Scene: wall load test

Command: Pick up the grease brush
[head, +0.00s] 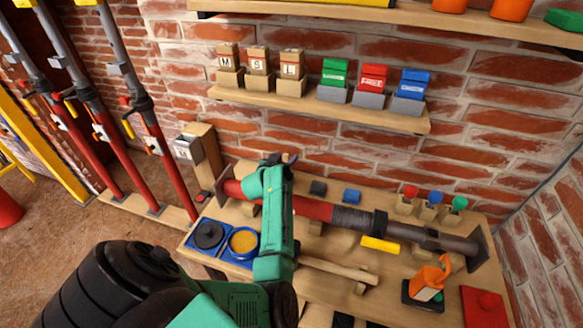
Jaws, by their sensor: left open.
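A pale wooden handle (340,270), which looks like the grease brush, lies on the bench in front of the red and grey pipe. Its left end is hidden behind my arm, so I cannot see bristles. An open blue tin of amber grease (243,243) stands left of my arm, beside a black round lid (208,235) on a blue base. My left gripper (276,160) is open and appears empty. It appears over the left part of the pipe, up and left of the handle and apart from it. My right gripper is out of view.
The red and grey pipe (310,208) lies along the bench. A shelf (300,104) with labelled boxes hangs on the brick wall. Tall red props (170,165) stand left.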

